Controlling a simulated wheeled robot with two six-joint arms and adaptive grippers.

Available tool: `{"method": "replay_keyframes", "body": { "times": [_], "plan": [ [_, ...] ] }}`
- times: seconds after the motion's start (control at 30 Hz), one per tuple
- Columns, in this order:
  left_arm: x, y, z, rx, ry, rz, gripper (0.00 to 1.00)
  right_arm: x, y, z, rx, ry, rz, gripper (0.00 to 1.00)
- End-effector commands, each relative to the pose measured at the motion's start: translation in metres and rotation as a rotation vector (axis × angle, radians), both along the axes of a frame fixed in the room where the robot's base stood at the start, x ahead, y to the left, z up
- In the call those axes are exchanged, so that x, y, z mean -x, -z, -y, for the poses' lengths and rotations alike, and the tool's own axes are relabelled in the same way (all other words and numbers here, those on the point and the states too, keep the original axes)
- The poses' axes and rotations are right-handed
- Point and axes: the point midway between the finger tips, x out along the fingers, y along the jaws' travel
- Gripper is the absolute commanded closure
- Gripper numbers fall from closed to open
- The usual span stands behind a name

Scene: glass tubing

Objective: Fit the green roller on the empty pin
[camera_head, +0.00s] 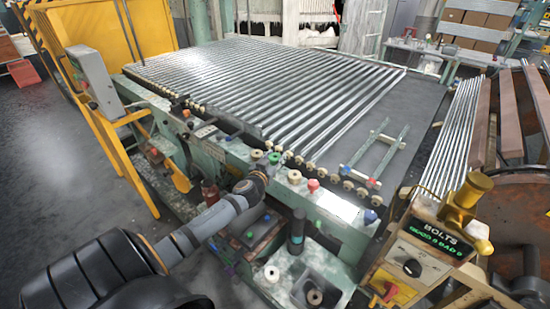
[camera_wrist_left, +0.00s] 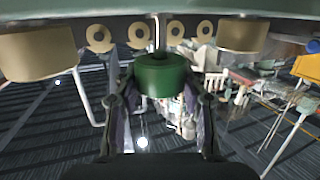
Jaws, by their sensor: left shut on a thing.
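The green roller (camera_wrist_left: 160,76) is between the two fingers of my left gripper (camera_wrist_left: 158,105) in the left wrist view, and the gripper is shut on it. In the head view my left gripper (camera_head: 262,176) is at the front edge of the machine. The green roller (camera_head: 275,157) shows just beyond it, in line with beige rollers (camera_head: 257,155) and (camera_head: 294,176). In the wrist view it sits between two large beige rollers (camera_wrist_left: 38,52) and (camera_wrist_left: 243,36). The empty pin cannot be clearly made out. My right gripper is not in view.
A row of glass tubes (camera_head: 270,85) covers the machine bed behind the rollers. A control box (camera_head: 410,262) stands at the right. Small rollers (camera_wrist_left: 138,35) line the edge.

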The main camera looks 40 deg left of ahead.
Motion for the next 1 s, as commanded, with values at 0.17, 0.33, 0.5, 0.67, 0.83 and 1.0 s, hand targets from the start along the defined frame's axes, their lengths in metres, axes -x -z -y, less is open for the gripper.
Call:
{"method": "replay_keyframes", "body": {
  "times": [0.17,0.33,0.5,0.67,0.83,1.0],
  "plan": [
    [0.000,0.006,0.000,0.000,0.000,0.000,0.88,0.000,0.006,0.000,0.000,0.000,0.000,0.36],
    [0.000,0.010,0.000,0.000,0.000,0.000,0.88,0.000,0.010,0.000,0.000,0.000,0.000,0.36],
    [0.000,0.014,0.000,0.000,0.000,0.000,0.88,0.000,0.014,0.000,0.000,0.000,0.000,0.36],
    [0.000,0.018,0.000,0.000,0.000,0.000,0.88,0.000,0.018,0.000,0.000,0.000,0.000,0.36],
    [0.000,0.023,0.000,0.000,0.000,0.000,0.88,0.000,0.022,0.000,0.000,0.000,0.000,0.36],
    [0.000,0.027,0.000,0.000,0.000,0.000,0.88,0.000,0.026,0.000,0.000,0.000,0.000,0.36]
  ]
}}
